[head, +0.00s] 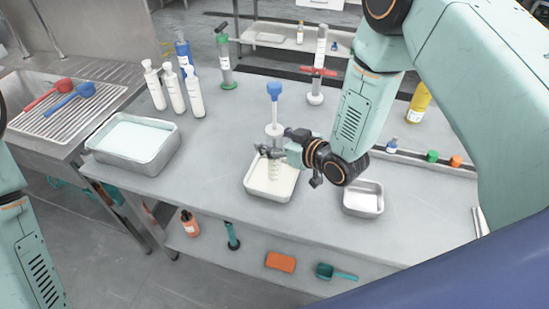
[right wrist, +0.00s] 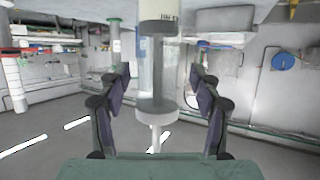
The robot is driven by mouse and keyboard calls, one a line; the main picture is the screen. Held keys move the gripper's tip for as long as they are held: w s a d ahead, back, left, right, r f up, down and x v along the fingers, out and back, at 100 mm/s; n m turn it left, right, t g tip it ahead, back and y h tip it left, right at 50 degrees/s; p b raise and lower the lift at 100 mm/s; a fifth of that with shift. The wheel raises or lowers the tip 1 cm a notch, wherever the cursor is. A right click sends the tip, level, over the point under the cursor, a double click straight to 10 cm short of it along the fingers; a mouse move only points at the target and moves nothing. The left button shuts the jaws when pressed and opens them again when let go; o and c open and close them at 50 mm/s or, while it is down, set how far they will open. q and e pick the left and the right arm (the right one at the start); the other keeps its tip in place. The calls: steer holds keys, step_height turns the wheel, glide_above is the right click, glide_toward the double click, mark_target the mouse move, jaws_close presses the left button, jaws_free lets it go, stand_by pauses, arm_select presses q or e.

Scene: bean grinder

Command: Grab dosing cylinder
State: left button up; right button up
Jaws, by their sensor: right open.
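The dosing cylinder (head: 274,112) stands upright in a shallow white-filled tray (head: 250,190) on the table. It has a blue knob on top, a pale rod and collar, and a clear lower body. My right gripper (head: 270,152) reaches in from the right at the cylinder's upper body. In the right wrist view, the cylinder (right wrist: 157,72) stands between the two open dark fingers, with a visible gap on both sides. My left gripper is outside the frames; only part of my left arm shows at the left edge.
Several white bottles (head: 173,90) stand behind. A green-based pump (head: 226,62) and a red-handled one (head: 316,75) stand farther back.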

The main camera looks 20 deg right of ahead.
steer(key=shift+c, duration=0.2)
steer(key=shift+w+d+f, duration=0.1)
steer(key=shift+w+f, duration=0.05)
steer(key=shift+w, duration=0.05)
steer(key=c, duration=0.3)
steer(key=shift+s, duration=0.15)
steer(key=c, duration=0.6)
jaws_close()
